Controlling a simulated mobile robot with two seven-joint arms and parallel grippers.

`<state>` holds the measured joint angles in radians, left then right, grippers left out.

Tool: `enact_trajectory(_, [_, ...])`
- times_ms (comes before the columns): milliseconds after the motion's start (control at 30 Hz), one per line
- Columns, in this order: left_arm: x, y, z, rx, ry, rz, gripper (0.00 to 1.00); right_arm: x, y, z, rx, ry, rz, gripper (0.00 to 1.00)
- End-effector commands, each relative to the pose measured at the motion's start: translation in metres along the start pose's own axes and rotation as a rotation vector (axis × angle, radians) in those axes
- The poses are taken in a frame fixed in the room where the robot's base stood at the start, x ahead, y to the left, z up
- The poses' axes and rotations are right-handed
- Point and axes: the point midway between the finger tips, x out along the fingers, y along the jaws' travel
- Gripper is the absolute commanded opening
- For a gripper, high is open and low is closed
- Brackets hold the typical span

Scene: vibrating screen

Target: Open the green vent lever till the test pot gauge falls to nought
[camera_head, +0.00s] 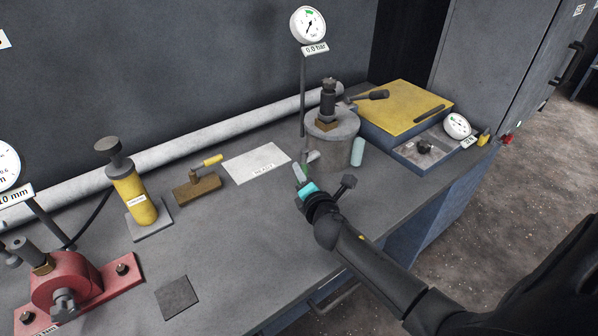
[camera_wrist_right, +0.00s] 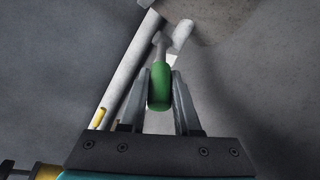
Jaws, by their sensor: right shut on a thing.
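The test pot (camera_head: 318,156) is a grey cylinder towards the back right of the bench. Its round white gauge (camera_head: 308,25) stands on a thin post behind it, over a label that appears to read 0.0 bar. The green vent lever (camera_wrist_right: 159,88) shows large in the right wrist view, its grey stem leading up towards the pot. My right gripper (camera_wrist_right: 160,78) is shut on the green lever, one finger on each side. In the head view my right gripper (camera_head: 301,172) is at the pot's front left and mostly hides the lever. My left gripper is not in view.
A pale green cylinder (camera_head: 357,152) stands close on the pot's right. A yellow-topped box (camera_head: 402,104) and a small gauge (camera_head: 457,126) are further right. A white card (camera_head: 257,164), a brass block with yellow handle (camera_head: 197,187) and a yellow cylinder (camera_head: 132,197) lie left.

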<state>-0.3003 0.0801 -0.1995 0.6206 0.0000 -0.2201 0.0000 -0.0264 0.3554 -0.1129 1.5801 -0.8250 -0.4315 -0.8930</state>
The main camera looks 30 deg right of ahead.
Motion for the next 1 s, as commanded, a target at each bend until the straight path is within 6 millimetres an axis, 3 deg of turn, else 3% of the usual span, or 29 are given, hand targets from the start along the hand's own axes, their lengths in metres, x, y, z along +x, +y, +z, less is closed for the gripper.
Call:
enact_trajectory(267, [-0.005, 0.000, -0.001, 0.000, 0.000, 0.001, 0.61, -0.004, -0.013, 0.017, -0.058, 0.196, 0.116, 0.00])
enact_trajectory(600, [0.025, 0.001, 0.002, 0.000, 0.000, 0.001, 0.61, -0.002, -0.028, 0.034, -0.114, 0.429, 0.261, 0.00])
enact_trajectory(1000, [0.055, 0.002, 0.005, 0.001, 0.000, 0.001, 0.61, 0.001, -0.032, 0.046, -0.149, 0.575, 0.353, 0.00])
